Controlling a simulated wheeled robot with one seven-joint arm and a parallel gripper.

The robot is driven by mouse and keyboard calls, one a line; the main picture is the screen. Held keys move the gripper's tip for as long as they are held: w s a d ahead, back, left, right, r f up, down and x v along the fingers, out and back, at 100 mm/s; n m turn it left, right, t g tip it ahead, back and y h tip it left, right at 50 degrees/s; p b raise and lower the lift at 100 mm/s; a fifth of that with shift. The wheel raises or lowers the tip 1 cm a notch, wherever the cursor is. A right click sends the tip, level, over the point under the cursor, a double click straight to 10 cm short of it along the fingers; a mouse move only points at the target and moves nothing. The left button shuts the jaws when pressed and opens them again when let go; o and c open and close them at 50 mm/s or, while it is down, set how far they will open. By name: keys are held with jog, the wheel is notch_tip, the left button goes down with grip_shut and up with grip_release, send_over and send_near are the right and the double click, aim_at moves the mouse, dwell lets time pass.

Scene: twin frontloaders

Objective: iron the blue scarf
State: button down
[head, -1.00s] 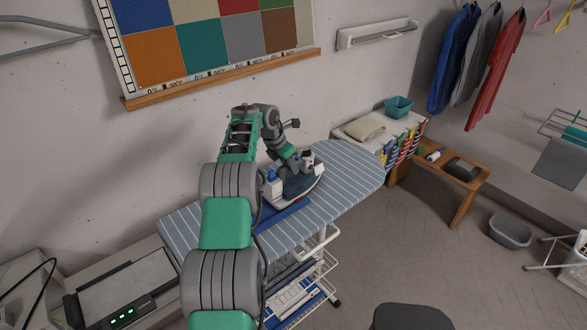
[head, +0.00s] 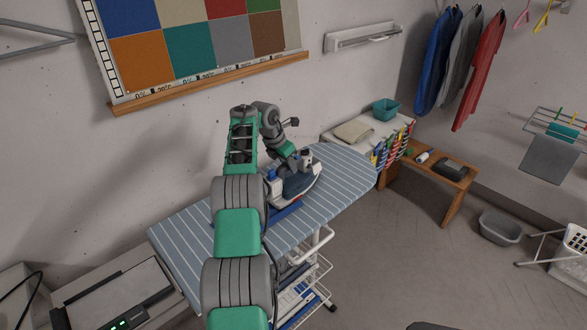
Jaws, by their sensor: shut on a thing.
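A strip of blue cloth, the blue scarf (head: 285,212), lies flat on the board beside and partly under the iron. My arm and the iron hide the rest of the scarf. I cannot tell whether the iron's sole presses on the cloth.
Behind the board's right end is a white surface with a folded beige cloth (head: 354,132) and a teal bin (head: 386,109). A wooden bench (head: 452,193) stands right of it. A grey basin (head: 500,228) is on the floor. The floor at front right is mostly clear.

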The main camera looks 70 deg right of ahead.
aim_at(277, 170)
jog(key=shift+w+a+f+b, duration=0.15)
jog(key=shift+a+b, duration=0.2)
jog(key=shift+b, duration=0.45)
jog(key=w+a+b, duration=0.2)
jog(key=a+b, duration=0.1)
jog(key=shift+w+a, duration=0.2)
jog(key=shift+a, duration=0.05)
jog(key=shift+w+a+r+b, duration=0.2)
jog(key=shift+w+a, duration=0.2)
jog(key=shift+a, duration=0.2)
jog(key=shift+w+a+r+b, duration=0.1)
jog(key=shift+w+a+b, duration=0.1)
jog(key=shift+w+a, duration=0.3)
jog(key=w+a+p, duration=0.1)
jog(key=w+a, duration=0.5)
jog(key=a, duration=0.5)
jog(key=w+a+p, duration=0.2)
jog(key=w+a, duration=0.5)
jog(key=a, duration=0.5)
jog(key=shift+w+p, duration=0.2)
jog(key=shift+p, duration=0.1)
jog(key=shift+d, duration=0.1)
